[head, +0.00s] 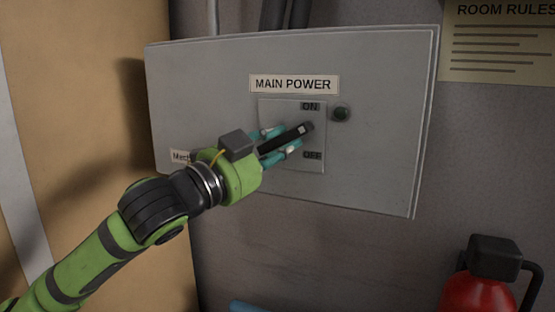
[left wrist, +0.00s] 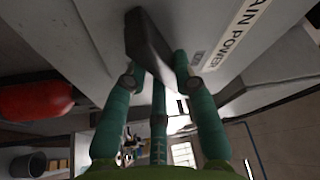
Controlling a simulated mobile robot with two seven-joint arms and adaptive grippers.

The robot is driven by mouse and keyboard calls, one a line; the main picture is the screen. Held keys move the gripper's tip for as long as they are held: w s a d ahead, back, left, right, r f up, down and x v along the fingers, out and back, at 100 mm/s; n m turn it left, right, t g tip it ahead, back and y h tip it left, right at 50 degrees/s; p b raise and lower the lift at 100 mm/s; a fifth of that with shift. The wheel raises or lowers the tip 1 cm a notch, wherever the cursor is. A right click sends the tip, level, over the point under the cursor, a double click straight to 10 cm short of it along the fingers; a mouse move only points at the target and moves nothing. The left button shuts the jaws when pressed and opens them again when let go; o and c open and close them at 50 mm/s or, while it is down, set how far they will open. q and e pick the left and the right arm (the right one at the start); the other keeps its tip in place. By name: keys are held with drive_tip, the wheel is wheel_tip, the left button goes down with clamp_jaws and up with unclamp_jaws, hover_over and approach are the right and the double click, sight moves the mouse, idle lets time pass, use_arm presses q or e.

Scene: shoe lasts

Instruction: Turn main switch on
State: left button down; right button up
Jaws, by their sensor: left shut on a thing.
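The grey main power box (head: 390,130) hangs on the wall, with a "MAIN POWER" label (head: 293,84). Its switch plate (head: 275,108) has an ON label (head: 310,106) above and an OFF label (head: 312,155) below. The black switch lever (head: 300,132) juts out from the plate between these labels. My left gripper (head: 282,142) is shut on the lever, teal fingers on either side. In the left wrist view the lever (left wrist: 148,42) lies between the fingertips (left wrist: 155,75). A round dark green lamp (head: 341,113) beside the plate looks unlit. My right gripper is not in view.
A red extinguisher (head: 477,292) with a black top stands at the lower right, below the box. A "ROOM RULES" notice (head: 500,45) is on the wall at the upper right. The space in front of the box's right half is clear.

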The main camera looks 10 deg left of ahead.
use_arm(q)
drive_tip(key=n+t+y+b, duration=0.1)
drive_tip(key=n, duration=0.2)
drive_tip(key=n+t+y+b, duration=0.1)
drive_tip(key=n, duration=0.3)
drive_tip(key=n+t+y+b, duration=0.1)
drive_tip(key=n+b, duration=0.1)
drive_tip(key=n, duration=0.2)
drive_tip(key=shift+s+d+t, duration=0.1)
drive_tip(key=shift+d+t, duration=0.2)
drive_tip(key=shift+r+n+t+y, duration=0.1)
drive_tip(key=shift+n+t+y, duration=0.2)
drive_tip(key=shift+n+y, duration=0.75)
drive_tip(key=shift+r+n+t+y, duration=0.1)
drive_tip(key=shift+n+t+y, duration=0.3)
drive_tip(key=shift+n, duration=1.45)
drive_tip(key=c, duration=1.4)
unclamp_jaws()
drive_tip(key=o, duration=0.4)
